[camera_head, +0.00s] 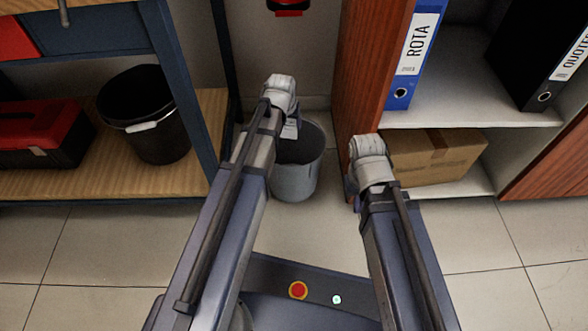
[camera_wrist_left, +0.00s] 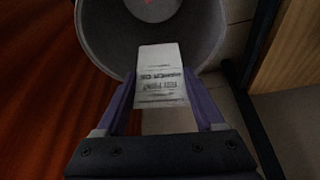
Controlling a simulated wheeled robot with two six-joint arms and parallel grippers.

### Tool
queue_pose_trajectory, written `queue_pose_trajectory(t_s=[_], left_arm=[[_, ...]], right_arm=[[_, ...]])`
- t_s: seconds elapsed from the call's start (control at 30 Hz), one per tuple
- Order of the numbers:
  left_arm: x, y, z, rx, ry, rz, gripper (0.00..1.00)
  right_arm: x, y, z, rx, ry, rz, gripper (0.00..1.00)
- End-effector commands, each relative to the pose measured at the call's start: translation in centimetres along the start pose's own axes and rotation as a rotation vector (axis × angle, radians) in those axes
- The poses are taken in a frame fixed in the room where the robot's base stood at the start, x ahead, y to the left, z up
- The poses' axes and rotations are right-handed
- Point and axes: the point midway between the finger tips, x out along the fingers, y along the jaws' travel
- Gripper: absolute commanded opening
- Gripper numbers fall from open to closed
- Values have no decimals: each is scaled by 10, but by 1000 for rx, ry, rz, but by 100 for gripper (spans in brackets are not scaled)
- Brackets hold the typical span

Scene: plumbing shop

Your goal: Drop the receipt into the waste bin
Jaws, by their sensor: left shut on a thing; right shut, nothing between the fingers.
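The receipt (camera_wrist_left: 160,72), a white slip with printed text, is held between the purple fingers of my left gripper (camera_wrist_left: 162,102). In the head view the receipt (camera_head: 290,129) shows as a small pale piece below my left wrist, over the waste bin. The grey round waste bin (camera_head: 296,182) stands on the floor between the workbench and the shelf unit. In the left wrist view the bin (camera_wrist_left: 96,38) opens behind the receipt's far end. My right gripper (camera_head: 353,187) is shut and empty right of the bin, its fingers mostly hidden by my arm.
A black bucket (camera_head: 150,125) and a red toolbox (camera_head: 45,135) sit on the bench's lower shelf at left. A cardboard box (camera_head: 435,157) and a blue binder (camera_head: 412,60) are in the shelf unit at right, its wooden side panel (camera_head: 365,70) near my right arm.

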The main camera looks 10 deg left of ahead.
Motion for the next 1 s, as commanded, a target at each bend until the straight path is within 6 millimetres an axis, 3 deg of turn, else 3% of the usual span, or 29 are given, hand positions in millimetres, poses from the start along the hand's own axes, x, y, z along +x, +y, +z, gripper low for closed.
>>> queue_pose_trajectory(t_s=[0.1, 0.37, 0.4, 0.67, 1.0], left_arm=[[11, 0, 5, 0, 0, 0, 20], [10, 0, 4, 0, 0, 0, 20], [10, 0, 4, 0, 0, 0, 71], [10, 0, 4, 0, 0, 0, 100], [7, 0, 4, 0, 0, 0, 100]], right_arm=[[12, -1, -1, 0, 1, 0, 0], [11, -1, -1, 0, 1, 0, 0], [11, -1, -1, 0, 1, 0, 0], [11, -1, -1, 0, 1, 0, 0], [8, -1, -1, 0, 1, 0, 0]])
